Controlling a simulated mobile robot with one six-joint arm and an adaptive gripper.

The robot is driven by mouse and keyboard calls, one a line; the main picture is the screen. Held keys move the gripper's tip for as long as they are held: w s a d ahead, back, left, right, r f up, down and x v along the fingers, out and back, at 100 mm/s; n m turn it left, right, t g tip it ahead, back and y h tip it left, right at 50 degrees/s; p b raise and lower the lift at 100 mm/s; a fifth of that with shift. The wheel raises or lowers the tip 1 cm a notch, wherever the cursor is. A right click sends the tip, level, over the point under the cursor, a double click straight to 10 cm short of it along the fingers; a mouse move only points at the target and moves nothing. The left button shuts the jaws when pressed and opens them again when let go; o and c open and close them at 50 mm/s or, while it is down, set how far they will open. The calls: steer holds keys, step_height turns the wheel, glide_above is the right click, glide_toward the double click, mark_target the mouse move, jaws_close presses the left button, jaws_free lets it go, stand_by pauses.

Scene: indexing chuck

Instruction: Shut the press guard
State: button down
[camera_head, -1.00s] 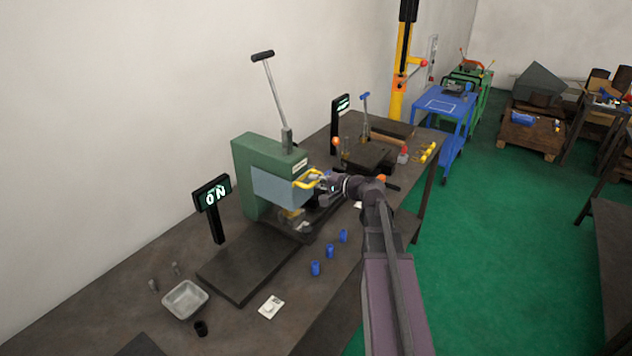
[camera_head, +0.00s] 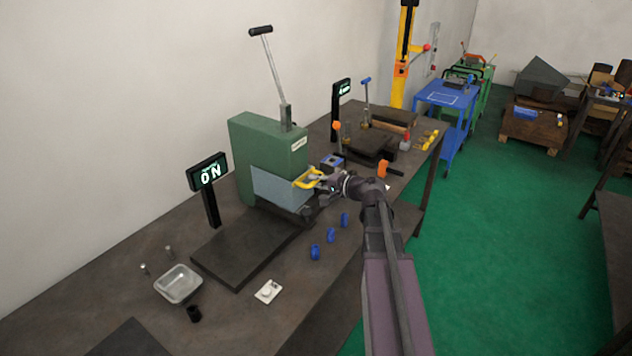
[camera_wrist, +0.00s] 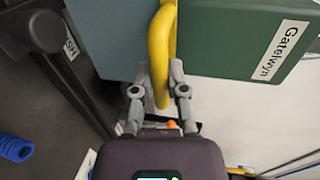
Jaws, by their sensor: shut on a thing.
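The green press (camera_head: 262,140) stands on the bench with its long lever upright. Its blue-grey guard panel (camera_head: 275,188) hangs across the lower front, its bottom edge close to the dark base plate. A yellow handle (camera_head: 305,179) sticks out from the guard. My gripper (camera_head: 322,181) is at this handle. In the wrist view, my gripper (camera_wrist: 160,88) has its fingers on both sides of the yellow handle (camera_wrist: 160,50) and is shut on it. The guard panel (camera_wrist: 105,40) lies left of the handle there. The space behind the guard is hidden.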

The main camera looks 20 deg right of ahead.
step_height(320, 180, down, 3)
steer(key=shift+s+b, duration=0.1)
steer(key=shift+b, duration=1.1)
steer(key=c, duration=0.6)
jaws_free()
steer(key=shift+f, duration=0.1)
steer(key=shift+c, duration=0.2)
steer(key=shift+r, duration=0.2)
